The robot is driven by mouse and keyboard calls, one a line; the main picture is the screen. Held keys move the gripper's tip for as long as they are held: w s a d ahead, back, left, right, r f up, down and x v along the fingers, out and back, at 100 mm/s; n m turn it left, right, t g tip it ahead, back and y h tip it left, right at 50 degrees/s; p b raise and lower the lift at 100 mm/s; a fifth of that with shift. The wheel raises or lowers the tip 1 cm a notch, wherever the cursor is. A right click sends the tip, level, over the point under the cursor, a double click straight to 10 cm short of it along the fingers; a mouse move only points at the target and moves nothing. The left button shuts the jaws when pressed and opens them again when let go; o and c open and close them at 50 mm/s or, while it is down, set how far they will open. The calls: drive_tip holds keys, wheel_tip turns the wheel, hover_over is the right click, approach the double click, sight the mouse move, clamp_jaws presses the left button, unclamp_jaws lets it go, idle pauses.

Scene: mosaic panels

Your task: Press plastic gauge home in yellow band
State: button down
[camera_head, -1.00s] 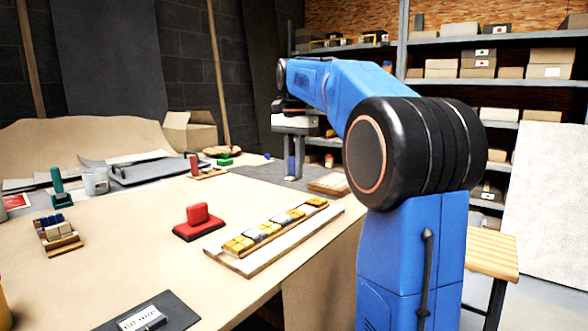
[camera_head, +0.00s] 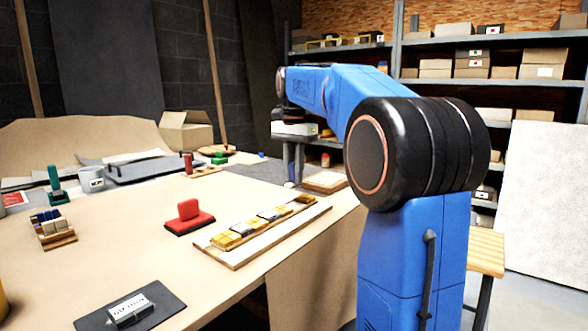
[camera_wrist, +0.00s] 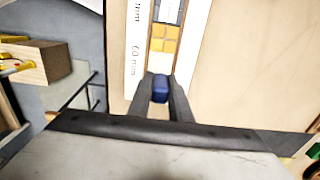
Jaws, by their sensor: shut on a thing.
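A blue block (camera_wrist: 160,88), apparently the plastic gauge, is held between the two dark fingers of my gripper (camera_wrist: 160,92) in the wrist view. In that view it is in line with the yellow tiles (camera_wrist: 163,40) of the mosaic panel (camera_wrist: 135,75), with a pale stretch between. Whether it touches the panel cannot be told. In the head view my gripper (camera_head: 292,172) hangs near the table's far right edge, beyond the panel's far end.
A red-handled tool (camera_head: 189,216) stands left of the panel. A small rack of blue and pale pieces (camera_head: 60,243) is at the left. A dark mat (camera_head: 168,305) with a metal block (camera_head: 130,310) lies in front. A wooden block (camera_wrist: 38,63) shows left in the wrist view.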

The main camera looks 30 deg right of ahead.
drive_tip(key=shift+f, duration=1.8)
drive_tip(key=shift+f, duration=1.05)
idle(0.3)
drive_tip(key=c, duration=1.5)
unclamp_jaws()
drive_tip(key=shift+c, duration=0.2)
wheel_tip(320, 180, up, 17)
drive_tip(key=shift+r, duration=0.15)
